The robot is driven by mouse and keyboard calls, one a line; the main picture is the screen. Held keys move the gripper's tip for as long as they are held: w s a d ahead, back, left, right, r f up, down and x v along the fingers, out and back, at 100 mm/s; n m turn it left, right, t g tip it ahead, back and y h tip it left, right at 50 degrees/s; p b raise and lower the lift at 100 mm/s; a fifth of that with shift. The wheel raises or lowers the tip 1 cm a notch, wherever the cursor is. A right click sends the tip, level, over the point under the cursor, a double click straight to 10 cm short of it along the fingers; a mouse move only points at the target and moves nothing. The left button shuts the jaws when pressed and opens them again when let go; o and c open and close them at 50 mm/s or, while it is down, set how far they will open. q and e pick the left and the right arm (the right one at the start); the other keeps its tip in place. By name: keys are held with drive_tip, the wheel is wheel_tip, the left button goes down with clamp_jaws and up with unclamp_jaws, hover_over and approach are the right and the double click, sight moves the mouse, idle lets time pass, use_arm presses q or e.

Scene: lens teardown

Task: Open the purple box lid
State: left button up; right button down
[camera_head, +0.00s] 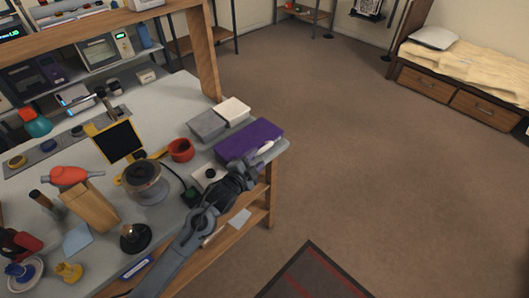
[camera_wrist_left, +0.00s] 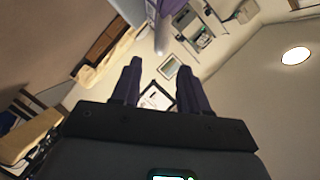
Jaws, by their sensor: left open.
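The purple box (camera_head: 248,142) sits at the right end of the workbench, beside the grey and white boxes. Its top looks flat and closed in the head view, though my arm covers part of its front right side. My left gripper (camera_head: 274,148) is at the box's front right edge; I cannot tell whether it touches the box. In the left wrist view my left gripper (camera_wrist_left: 160,66) has its two dark fingers apart, with nothing clearly held between them. The purple box cannot be made out surely in that view. My right gripper is not in view.
A grey box (camera_head: 206,125) and a white box (camera_head: 232,110) stand just behind the purple box. A red bowl (camera_head: 181,150) and a round glass-sided device (camera_head: 145,182) are to the left. Tools crowd the bench's left. Open floor (camera_head: 370,170) lies to the right.

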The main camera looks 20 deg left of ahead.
sight(264, 150)
use_arm(q)
drive_tip(key=b+x, duration=0.1)
drive_tip(key=x, duration=0.5)
drive_tip(key=shift+w+d+f+b, duration=0.1)
drive_tip(key=shift+w+b, duration=0.3)
clamp_jaws()
